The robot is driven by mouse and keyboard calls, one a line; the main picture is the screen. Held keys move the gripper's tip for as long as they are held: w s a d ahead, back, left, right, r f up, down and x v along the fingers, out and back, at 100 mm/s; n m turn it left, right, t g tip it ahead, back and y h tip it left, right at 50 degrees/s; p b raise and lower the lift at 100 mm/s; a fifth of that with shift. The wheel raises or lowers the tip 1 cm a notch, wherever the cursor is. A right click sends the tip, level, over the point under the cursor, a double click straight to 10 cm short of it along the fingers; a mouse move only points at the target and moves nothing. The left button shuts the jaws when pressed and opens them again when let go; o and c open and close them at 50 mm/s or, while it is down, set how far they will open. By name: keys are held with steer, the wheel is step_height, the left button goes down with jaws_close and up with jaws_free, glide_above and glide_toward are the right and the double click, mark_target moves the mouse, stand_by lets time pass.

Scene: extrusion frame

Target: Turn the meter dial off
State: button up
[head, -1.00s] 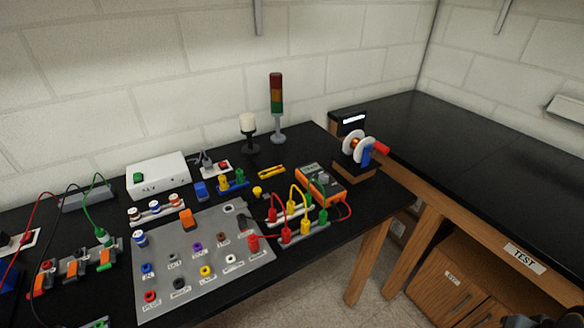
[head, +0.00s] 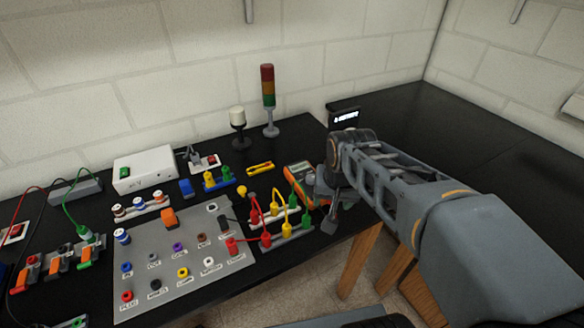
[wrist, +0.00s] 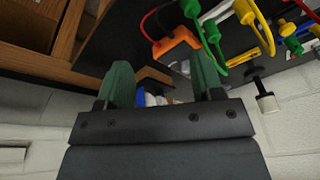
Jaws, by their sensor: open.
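The orange meter (head: 301,172) lies on the black bench, right of the grey panel. Its right part is covered by my gripper in the head view, and its dial cannot be made out. In the wrist view the orange meter (wrist: 176,42) shows beyond the fingertips, with its face seen at a slant. My gripper (head: 327,203) is just right of the meter at the bench's front edge. In the wrist view my gripper (wrist: 160,62) has its two green fingers apart, with nothing held between them.
Red, yellow and green plug leads (head: 278,213) stand close left of the meter. A signal tower (head: 268,100) and a white-topped lamp (head: 238,122) stand behind. A white and blue device (wrist: 150,98) shows between the fingers. The right bench (head: 460,150) is mostly clear.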

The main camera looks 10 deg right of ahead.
steer(key=w+r+m+g+p, duration=0.2)
steer(key=w+r+m+p, duration=0.25)
steer(key=w, duration=0.65)
steer(key=m+p, duration=0.3)
steer(key=m, duration=0.2)
glide_above(311, 177)
steer(key=shift+g, duration=0.4)
step_height(311, 177, down, 14)
steer(key=shift+f+p, duration=0.1)
steer(key=shift+p, duration=0.9)
steer(key=shift+c, duration=0.3)
steer(key=c, duration=0.7)
steer(key=shift+d, duration=0.15)
steer(key=shift+c, duration=0.9)
